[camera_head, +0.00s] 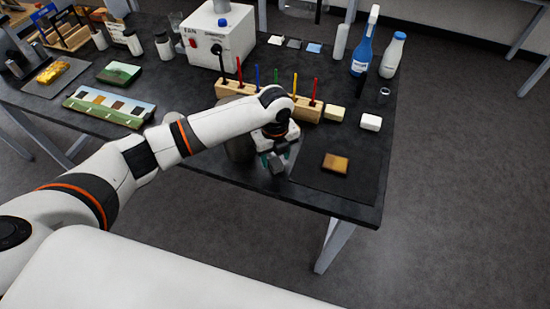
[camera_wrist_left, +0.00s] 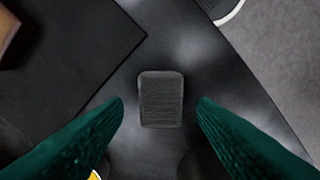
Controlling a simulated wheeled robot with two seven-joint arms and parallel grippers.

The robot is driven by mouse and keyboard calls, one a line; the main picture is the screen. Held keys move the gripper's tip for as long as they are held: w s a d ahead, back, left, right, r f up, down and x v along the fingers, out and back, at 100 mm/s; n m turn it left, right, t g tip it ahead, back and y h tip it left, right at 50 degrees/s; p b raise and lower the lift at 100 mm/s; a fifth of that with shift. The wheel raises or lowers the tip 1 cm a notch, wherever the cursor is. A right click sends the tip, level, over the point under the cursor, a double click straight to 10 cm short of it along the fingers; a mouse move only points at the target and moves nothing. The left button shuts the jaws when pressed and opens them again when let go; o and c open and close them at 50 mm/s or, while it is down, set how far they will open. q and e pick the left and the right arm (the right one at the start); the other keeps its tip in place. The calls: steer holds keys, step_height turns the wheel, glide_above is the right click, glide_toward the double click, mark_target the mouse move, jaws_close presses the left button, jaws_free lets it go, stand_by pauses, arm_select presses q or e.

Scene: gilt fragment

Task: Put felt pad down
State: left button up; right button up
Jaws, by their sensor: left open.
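A small dark grey, ribbed block, which looks like the felt pad (camera_wrist_left: 161,99), lies on the black table top in the left wrist view, between my two green fingers with a gap on each side. In the head view the pad (camera_head: 279,164) shows as a grey shape close under the gripper, near the front edge of the table. My left gripper (camera_head: 277,161) is open around it; its fingers (camera_wrist_left: 160,108) stand apart in the left wrist view. My right gripper is in neither view.
A dark mat (camera_head: 358,190) with a brown-gold block (camera_head: 336,163) lies just right of the gripper. Behind stands a wooden rack (camera_head: 310,110) with coloured tools. White blocks (camera_head: 371,122), bottles (camera_head: 363,45) and a white machine (camera_head: 208,40) stand farther back.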

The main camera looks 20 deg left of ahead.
mark_target(275, 161)
arm_select(q)
step_height(275, 161, up, 10)
steer(key=b, duration=0.1)
steer(key=shift+r, duration=0.2)
stand_by(0.4)
